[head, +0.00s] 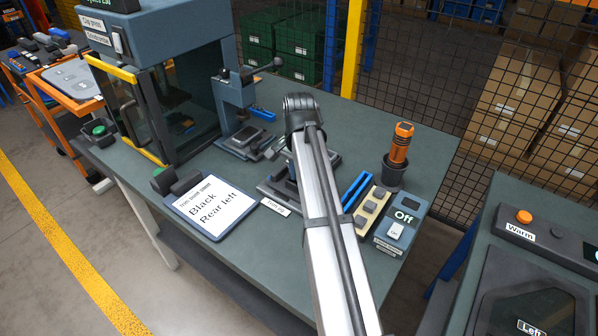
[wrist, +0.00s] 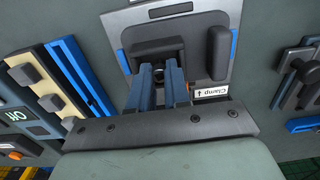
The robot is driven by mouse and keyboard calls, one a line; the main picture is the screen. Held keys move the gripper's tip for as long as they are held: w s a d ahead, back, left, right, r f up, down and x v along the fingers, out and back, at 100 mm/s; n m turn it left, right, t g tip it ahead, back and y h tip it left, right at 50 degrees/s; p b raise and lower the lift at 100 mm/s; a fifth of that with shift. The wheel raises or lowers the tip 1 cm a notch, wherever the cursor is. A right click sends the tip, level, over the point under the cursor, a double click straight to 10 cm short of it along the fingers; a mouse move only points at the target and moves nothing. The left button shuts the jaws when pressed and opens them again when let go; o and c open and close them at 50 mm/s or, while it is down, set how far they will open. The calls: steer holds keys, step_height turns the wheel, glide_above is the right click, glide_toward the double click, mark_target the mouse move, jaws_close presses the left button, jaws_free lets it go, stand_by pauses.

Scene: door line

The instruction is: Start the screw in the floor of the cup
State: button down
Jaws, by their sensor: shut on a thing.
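My gripper (wrist: 160,75) shows in the wrist view, its two blue fingers close together and pointing at a dark moulded part on the grey clamp fixture (wrist: 192,22). A small, dark, round-ended piece, seemingly the screw (wrist: 158,68), shows between the fingertips; most of it is hidden. The fingertips are at the near side of the dark part (wrist: 150,47), apparently at the cup. The cup's floor is hidden, so I cannot tell whether the screw touches it. In the head view my arm covers the gripper and most of the fixture (head: 272,190).
An orange driver (head: 401,142) stands in a dark holder (head: 391,176) at the right. Beside it are a box marked Off (head: 403,217), a tray of small blocks (head: 372,212) and a blue rack (head: 355,190).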

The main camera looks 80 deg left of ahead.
steer(key=shift+r, duration=0.1)
steer(key=c, duration=1.2)
jaws_free()
steer(key=shift+c, duration=1)
steer(key=shift+r, duration=0.25)
steer(key=shift+r, duration=2.75)
steer(key=shift+a, duration=0.1)
